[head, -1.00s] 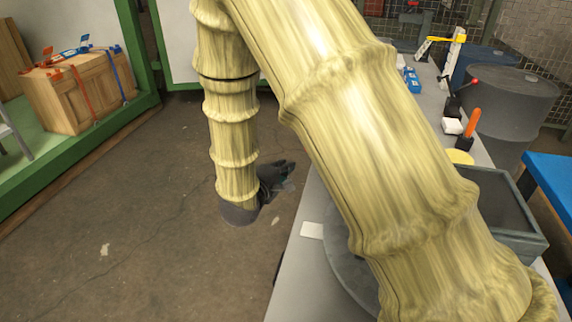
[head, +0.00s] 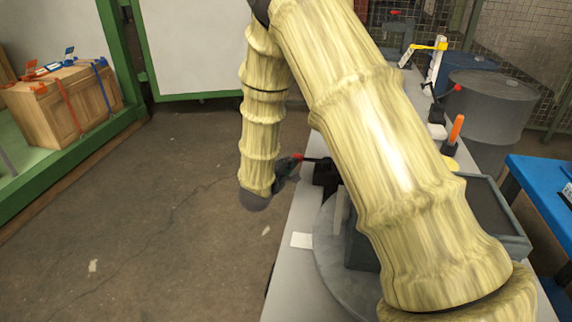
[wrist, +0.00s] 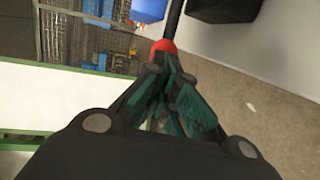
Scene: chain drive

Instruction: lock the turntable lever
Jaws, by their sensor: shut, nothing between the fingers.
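A lever with a red knob (head: 298,157) and a dark rod sticks out over the near-left edge of the bench, from a black block (head: 325,173) beside the round grey turntable (head: 328,262). My gripper (head: 287,169) is at the knob, off the bench edge. In the wrist view the red knob (wrist: 163,46) is right at the tips of my shut fingers (wrist: 166,66), with the rod leading up from it. The fingers hold nothing. I cannot tell whether the tips touch the knob. My arm hides part of the turntable.
A white card (head: 301,240) lies on the bench by the turntable. A grey bin (head: 497,215) stands at its right. Further back are an orange-handled tool (head: 456,130) and another red-knobbed lever (head: 457,88).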

